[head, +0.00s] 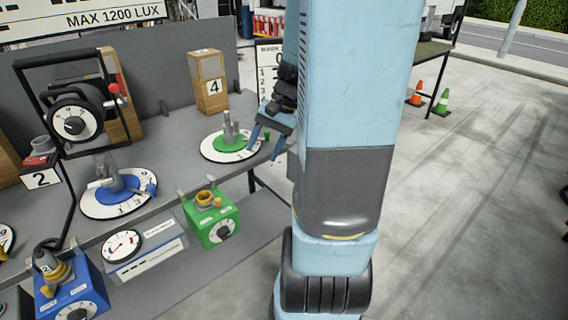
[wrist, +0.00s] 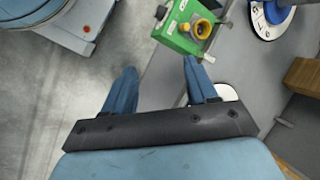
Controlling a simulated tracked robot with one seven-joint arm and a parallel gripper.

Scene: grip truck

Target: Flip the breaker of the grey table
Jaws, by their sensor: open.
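The grey table (head: 150,212) fills the left of the head view, with several devices on it. I cannot tell for certain which is the breaker. A black-framed dial unit (head: 75,118) with a red-tipped lever (head: 114,88) stands at the back left. A green box (head: 212,222) with a yellow knob and a dial is at the front edge; it also shows in the wrist view (wrist: 180,32). My gripper (head: 262,140) is open and empty above the table's right end, near the green-centred disc (head: 215,146). In the wrist view its two blue fingers (wrist: 158,68) are spread apart.
A blue-centred dial disc (head: 108,198), a white gauge box (head: 145,248) and a blue box (head: 72,290) are on the left. A wooden block marked 4 (head: 208,85) stands behind. My arm hides the middle. Open floor (head: 470,210) lies to the right, with cones (head: 442,102) farther back.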

